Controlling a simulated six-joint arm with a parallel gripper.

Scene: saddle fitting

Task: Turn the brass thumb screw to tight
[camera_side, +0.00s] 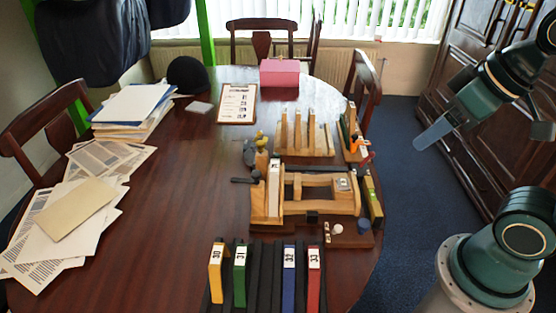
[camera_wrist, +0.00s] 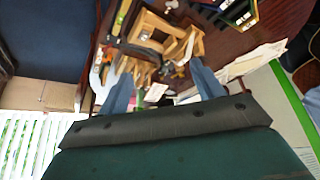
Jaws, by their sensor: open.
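A small brass-coloured knob (camera_side: 261,139), which looks like the thumb screw, stands at the back left corner of a wooden fixture (camera_side: 315,208) on the table. Its tightness cannot be told at this size. A pale upright piece marked with a number (camera_side: 273,180) stands at the fixture's left end. My gripper (camera_side: 422,142) is high at the right in the side view, well away from the fixture. In the wrist view my gripper (camera_wrist: 163,87) is open, with its two blue-grey fingers apart and nothing between them. The wooden fixture (camera_wrist: 155,30) shows beyond the fingers; the screw is too small to make out there.
Numbered yellow (camera_side: 216,270), green (camera_side: 240,272), blue (camera_side: 288,272) and red (camera_side: 314,275) pieces stand in a black rack at the front. A wooden rack with uprights (camera_side: 305,150) stands behind the fixture. Papers (camera_side: 75,205) cover the table's left; its middle left is clear.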

